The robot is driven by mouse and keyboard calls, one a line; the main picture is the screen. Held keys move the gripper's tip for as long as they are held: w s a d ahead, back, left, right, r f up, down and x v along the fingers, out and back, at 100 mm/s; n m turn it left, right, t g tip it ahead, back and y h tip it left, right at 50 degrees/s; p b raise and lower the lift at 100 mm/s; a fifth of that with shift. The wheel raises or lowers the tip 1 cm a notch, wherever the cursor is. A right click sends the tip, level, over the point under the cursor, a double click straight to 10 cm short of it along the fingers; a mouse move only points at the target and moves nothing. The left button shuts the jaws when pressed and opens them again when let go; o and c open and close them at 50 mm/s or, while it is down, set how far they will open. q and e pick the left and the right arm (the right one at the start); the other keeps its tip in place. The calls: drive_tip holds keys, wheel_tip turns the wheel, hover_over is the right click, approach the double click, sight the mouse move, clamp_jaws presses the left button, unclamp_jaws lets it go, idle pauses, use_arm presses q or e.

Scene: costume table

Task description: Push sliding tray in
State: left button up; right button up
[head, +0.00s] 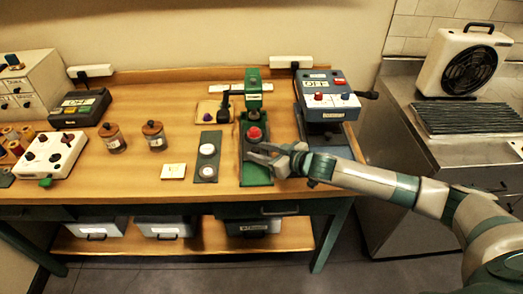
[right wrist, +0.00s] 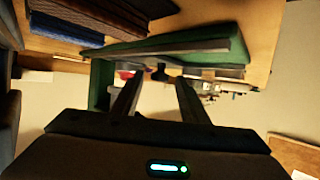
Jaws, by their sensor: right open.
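A green press (head: 253,95) stands on the wooden table, and a long green tray (head: 256,177) runs from under it toward the table's front edge. I take this to be the sliding tray. A red round piece (head: 254,133) sits on the tray. My right gripper (head: 252,154) is open and empty, reaching in from the right at the tray, just in front of the red piece. In the right wrist view the open fingers (right wrist: 157,92) point at a green part (right wrist: 195,48). Whether they touch it I cannot tell. My left gripper is not in view.
A blue-grey box with red buttons (head: 328,98) stands right of the press. A green plate with two white discs (head: 208,156) lies to the left. Two brown-lidded jars (head: 153,135) and a white card (head: 172,171) are farther left. A drawer (head: 270,209) is below.

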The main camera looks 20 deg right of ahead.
sight(261, 150)
clamp_jaws()
drive_tip(key=shift+w+d, duration=0.2)
drive_tip(key=shift+w, duration=0.55)
drive_tip(key=shift+w+d, duration=0.25)
drive_tip(key=shift+w, duration=0.45)
drive_tip(key=shift+w+d, duration=0.2)
drive_tip(key=shift+w, duration=0.55)
drive_tip(key=shift+r, duration=0.1)
unclamp_jaws()
drive_tip(key=shift+w, duration=0.15)
